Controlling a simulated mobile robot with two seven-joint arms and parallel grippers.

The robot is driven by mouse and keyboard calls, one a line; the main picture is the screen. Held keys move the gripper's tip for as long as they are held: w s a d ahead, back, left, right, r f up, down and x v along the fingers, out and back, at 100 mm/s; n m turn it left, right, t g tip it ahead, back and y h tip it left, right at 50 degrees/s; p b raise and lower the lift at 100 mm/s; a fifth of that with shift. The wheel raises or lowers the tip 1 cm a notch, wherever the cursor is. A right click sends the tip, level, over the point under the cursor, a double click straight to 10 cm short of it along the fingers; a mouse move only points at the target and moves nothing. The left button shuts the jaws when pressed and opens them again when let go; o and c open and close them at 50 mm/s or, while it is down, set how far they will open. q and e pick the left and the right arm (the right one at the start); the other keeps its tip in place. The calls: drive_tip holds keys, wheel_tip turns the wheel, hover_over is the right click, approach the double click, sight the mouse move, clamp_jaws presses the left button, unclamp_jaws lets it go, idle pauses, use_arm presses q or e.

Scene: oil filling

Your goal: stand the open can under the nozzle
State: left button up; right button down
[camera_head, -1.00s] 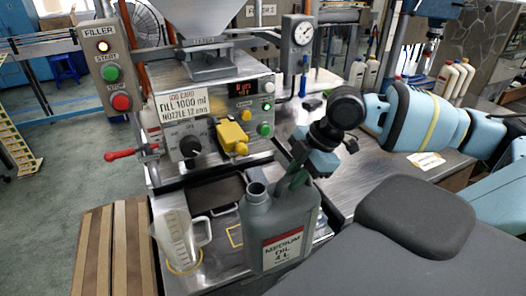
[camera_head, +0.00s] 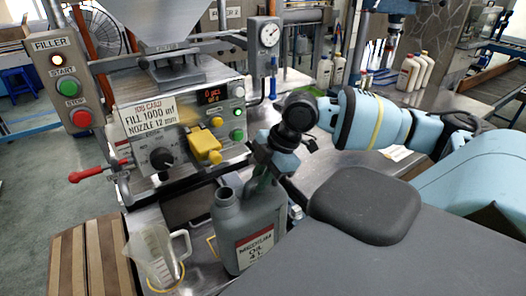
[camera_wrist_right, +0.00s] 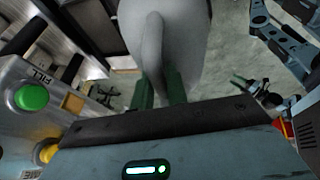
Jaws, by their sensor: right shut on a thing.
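The open can (camera_head: 246,226) is a grey jug with an open neck and a "MEDIUM OIL" label, roughly upright at the front of the filler. My right gripper (camera_head: 268,178) is shut on its handle from behind. In the right wrist view the green fingers close around the handle of the can (camera_wrist_right: 190,35). Whether the can's base touches the tray cannot be told. The filler (camera_head: 185,120) has a hopper and a yellow part (camera_head: 205,145) on its front panel. The nozzle is not clearly visible. My left gripper is not in view.
A clear measuring jug (camera_head: 155,258) stands just left of the can, with a yellow ring at its base. A yellow outline partly shows between them. A red-handled valve (camera_head: 98,171) sticks out at left. Several bottles (camera_head: 415,71) stand on the bench behind my right arm.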

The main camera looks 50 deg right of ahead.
drive_tip(key=shift+w+d+f, duration=0.2)
drive_tip(key=shift+w+f, duration=0.6)
drive_tip(key=shift+f, duration=0.1)
drive_tip(key=shift+w+f, duration=0.15)
drive_tip(key=shift+w, duration=0.1)
drive_tip(key=shift+w+d+f+b, duration=0.1)
drive_tip(key=shift+w+d+b, duration=0.1)
drive_tip(key=shift+w+b, duration=0.35)
drive_tip(key=shift+w+d+f+b, duration=0.15)
drive_tip(key=shift+w+b, duration=0.1)
drive_tip(key=shift+w, duration=0.55)
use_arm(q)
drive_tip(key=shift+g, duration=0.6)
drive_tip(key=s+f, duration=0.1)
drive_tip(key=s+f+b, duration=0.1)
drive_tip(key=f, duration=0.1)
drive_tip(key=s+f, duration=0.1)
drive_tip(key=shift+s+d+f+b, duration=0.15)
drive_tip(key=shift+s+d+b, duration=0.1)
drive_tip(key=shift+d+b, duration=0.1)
use_arm(e)
drive_tip(key=w, duration=0.2)
drive_tip(key=w+d, duration=0.1)
drive_tip(key=w, duration=0.1)
drive_tip(key=shift+w+r, duration=0.1)
drive_tip(key=c, duration=1.3)
unclamp_jaws()
